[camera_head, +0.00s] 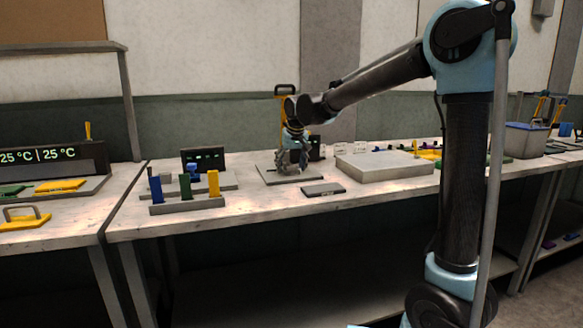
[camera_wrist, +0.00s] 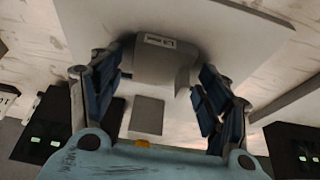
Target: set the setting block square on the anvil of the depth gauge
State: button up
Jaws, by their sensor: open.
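My gripper (camera_head: 292,163) is low over a flat grey plate (camera_head: 268,178) on the bench in the head view. In the wrist view its fingers (camera_wrist: 162,78) are open and spread on both sides of a pale grey block (camera_wrist: 165,62) with a small label, which looks like the setting block. I cannot tell whether the fingers touch it. A darker grey square (camera_wrist: 147,116), possibly the anvil, shows beside the block, apart from it in the picture. A yellow upright with a dark handle (camera_head: 284,91), perhaps the depth gauge, rises behind my gripper, partly hidden by my arm.
A small dark flat plate (camera_head: 323,190) lies at the front edge. A wide pale box (camera_head: 385,165) is to the right. A rack with blue, green and yellow pieces (camera_head: 187,206) and a dark display (camera_head: 203,159) are to the left. Bare bench lies between.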

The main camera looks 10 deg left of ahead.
jog(key=v, duration=1.2)
jog(key=s+d+f+m+h, duration=0.1)
jog(key=s+d+f, duration=0.2)
jog(key=d, duration=0.6)
jog(key=s+d+f+m, duration=0.1)
jog(key=s+d+f, duration=0.15)
jog(key=d, duration=0.65)
jog(key=s+d+f+m+h, duration=0.1)
jog(key=s+d+f, duration=0.2)
jog(key=d, duration=0.7)
jog(key=s+d+f+m+g, duration=0.1)
jog(key=s+d+f, duration=0.6)
jog(key=s+f, duration=0.2)
jog(key=s+d+f+m, duration=0.2)
jog(key=s+d+f, duration=0.6)
jog(key=s+f, duration=0.1)
jog(key=shift+s+f+g, duration=0.35)
jog(key=shift+f+g, duration=0.05)
jog(key=shift+f, duration=0.35)
jog(key=shift+w+d+f, duration=0.1)
jog(key=shift+w+f, duration=0.1)
jog(key=shift+w, duration=0.25)
